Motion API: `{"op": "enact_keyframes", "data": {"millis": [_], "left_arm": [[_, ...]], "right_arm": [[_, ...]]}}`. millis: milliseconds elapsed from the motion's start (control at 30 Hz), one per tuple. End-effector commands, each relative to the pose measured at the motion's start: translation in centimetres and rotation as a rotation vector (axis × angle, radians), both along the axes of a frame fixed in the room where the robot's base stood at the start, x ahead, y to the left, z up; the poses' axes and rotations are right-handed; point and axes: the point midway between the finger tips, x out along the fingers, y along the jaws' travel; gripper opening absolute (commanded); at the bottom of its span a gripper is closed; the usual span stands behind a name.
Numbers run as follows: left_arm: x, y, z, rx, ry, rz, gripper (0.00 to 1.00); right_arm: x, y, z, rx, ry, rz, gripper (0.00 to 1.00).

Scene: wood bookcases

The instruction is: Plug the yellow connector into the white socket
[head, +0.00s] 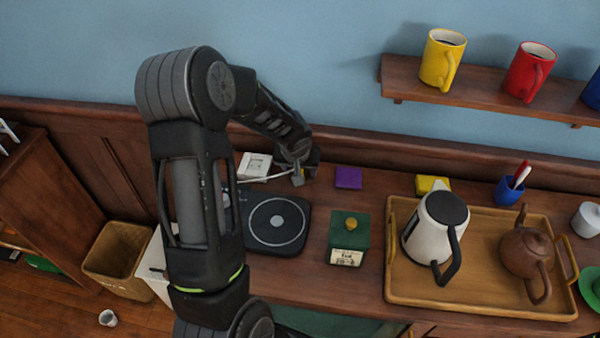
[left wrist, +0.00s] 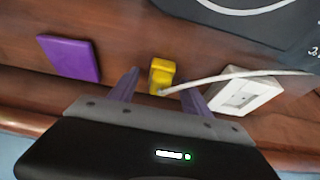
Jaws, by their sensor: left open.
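The yellow connector (head: 298,178) lies on the wooden counter with a white cable running left from it; in the left wrist view it (left wrist: 162,74) shows between and just beyond my finger tips. My left gripper (head: 299,169) is above it, open, its two fingers (left wrist: 160,88) apart on either side of the connector. I cannot tell whether they touch it. The white socket (head: 255,164) sits to the left of the connector in the head view; in the left wrist view it (left wrist: 243,94) is to the right, with the cable passing across it. My right gripper is out of view.
A black kettle base (head: 273,222) lies in front of the socket. A purple block (head: 348,178) is right of the gripper. A green box (head: 348,238), a tray (head: 480,305) with a kettle and teapot stand farther right. The wall runs close behind.

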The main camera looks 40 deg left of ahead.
Motion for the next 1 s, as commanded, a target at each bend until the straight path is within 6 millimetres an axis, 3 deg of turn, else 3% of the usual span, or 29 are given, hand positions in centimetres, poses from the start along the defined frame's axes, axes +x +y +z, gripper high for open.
{"op": "enact_keyframes", "data": {"millis": [267, 900, 1000], "left_arm": [[0.00, -0.02, 0.02, 0.000, 0.000, 0.000, 0.56], [0.00, -0.02, 0.03, 0.000, 0.000, 0.000, 0.04], [0.00, -0.02, 0.03, 0.000, 0.000, 0.000, 0.00]], "right_arm": [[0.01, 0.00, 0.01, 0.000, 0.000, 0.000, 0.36], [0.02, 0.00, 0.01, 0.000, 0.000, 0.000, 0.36], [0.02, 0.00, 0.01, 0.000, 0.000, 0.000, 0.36]]}}
